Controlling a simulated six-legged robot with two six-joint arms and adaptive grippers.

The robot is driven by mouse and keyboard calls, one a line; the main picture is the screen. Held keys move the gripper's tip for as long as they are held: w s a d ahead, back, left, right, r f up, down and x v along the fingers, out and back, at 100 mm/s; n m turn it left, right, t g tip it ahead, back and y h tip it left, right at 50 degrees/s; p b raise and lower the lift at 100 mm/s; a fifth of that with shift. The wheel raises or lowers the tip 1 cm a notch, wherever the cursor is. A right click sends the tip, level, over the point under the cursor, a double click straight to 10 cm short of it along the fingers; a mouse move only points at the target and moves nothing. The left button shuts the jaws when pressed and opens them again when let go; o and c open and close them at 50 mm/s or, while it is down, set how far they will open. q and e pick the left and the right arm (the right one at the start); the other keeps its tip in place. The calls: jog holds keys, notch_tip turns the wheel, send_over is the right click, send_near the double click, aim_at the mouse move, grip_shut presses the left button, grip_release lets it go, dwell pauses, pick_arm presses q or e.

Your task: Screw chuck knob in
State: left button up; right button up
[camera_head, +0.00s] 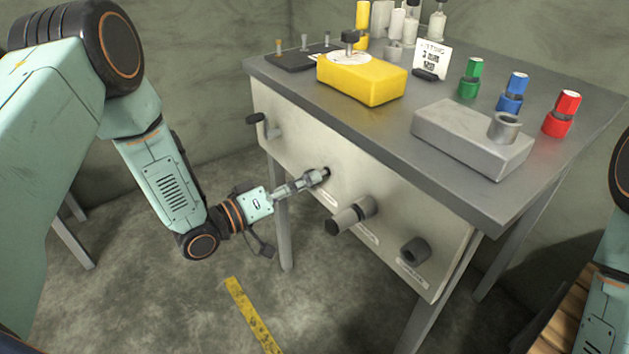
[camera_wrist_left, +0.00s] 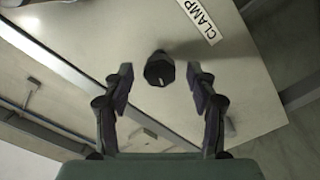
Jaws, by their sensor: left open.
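The left gripper (camera_head: 308,181) is open in front of the cabinet's front panel (camera_head: 290,125). In the left wrist view, a dark round knob (camera_wrist_left: 159,69) on the pale panel sits between its two spread fingertips, with gaps on both sides. A label reading CLAMP (camera_wrist_left: 202,18) is beside that knob. In the head view the fingers partly cover this knob (camera_head: 326,172). To its right a longer grey knob with a dark end (camera_head: 349,216) sticks out of the panel. I cannot read which panel part is labelled chuck. The right gripper is out of view.
A dark-handled lever (camera_head: 262,125) is at the panel's left and a short dark collar (camera_head: 415,250) at its right. The top carries a yellow box (camera_head: 362,80), a grey block (camera_head: 465,140) and green, blue and red bottles.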

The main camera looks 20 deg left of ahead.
pick_arm(q)
jog(key=shift+b+x, duration=0.35)
jog(key=shift+x, duration=1.3)
jog(key=shift+c, duration=0.5)
jog(key=c, duration=1.1)
